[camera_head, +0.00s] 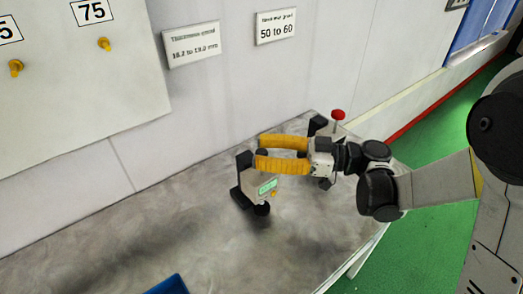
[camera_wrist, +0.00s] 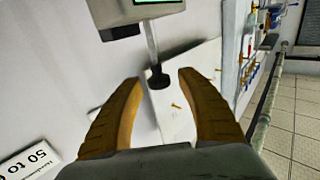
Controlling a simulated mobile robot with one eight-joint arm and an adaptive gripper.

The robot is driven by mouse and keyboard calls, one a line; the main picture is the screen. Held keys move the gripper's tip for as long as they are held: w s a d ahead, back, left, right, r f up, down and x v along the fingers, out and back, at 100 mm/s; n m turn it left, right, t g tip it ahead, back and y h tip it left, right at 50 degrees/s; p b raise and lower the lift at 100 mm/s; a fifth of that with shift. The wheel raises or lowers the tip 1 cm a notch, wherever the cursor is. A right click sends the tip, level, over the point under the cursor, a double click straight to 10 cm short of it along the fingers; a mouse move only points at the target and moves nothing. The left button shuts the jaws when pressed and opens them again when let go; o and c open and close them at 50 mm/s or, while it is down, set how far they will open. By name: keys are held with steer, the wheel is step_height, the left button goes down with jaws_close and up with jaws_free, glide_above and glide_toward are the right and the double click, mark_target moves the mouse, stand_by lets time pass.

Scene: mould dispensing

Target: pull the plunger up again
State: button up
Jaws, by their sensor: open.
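A grey gauge (camera_head: 258,184) with a green display and black parts stands on the bench, below and partly behind my gripper in the head view. Its body (camera_wrist: 118,14) also shows at the top of the wrist view. A thin grey rod, which looks like the plunger (camera_wrist: 151,42), runs from it to a black end. My gripper (camera_head: 259,150) has two yellow fingers, spread apart with nothing held. In the wrist view, the rod's black end appears between the fingertips (camera_wrist: 159,80), but I cannot tell how far off it is. No contact is visible.
A red knob (camera_head: 338,114) stands on another device behind my gripper, mostly hidden. The grey bench (camera_head: 130,225) is clear to the left, with a blue object (camera_head: 168,286) at its front edge. Signs (camera_head: 276,26) hang on the wall behind.

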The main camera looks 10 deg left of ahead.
steer(key=d, duration=1.2)
steer(key=shift+w, duration=0.45)
steer(key=shift+a, duration=0.15)
steer(key=s+d+f+m+t+h, duration=0.2)
steer(key=s+d+m+t+h, duration=0.2)
steer(key=s+d+m+h, duration=0.2)
steer(key=s+d+f+m+t+h, duration=0.2)
steer(key=s+d+m+t+h, duration=0.2)
steer(key=d+m+h, duration=0.7)
steer(key=s+m+h, duration=0.1)
steer(key=s, duration=0.1)
steer(key=shift+s+d+f+m, duration=0.15)
steer(key=shift+s+d+m, duration=0.1)
steer(key=shift+s+m, duration=0.15)
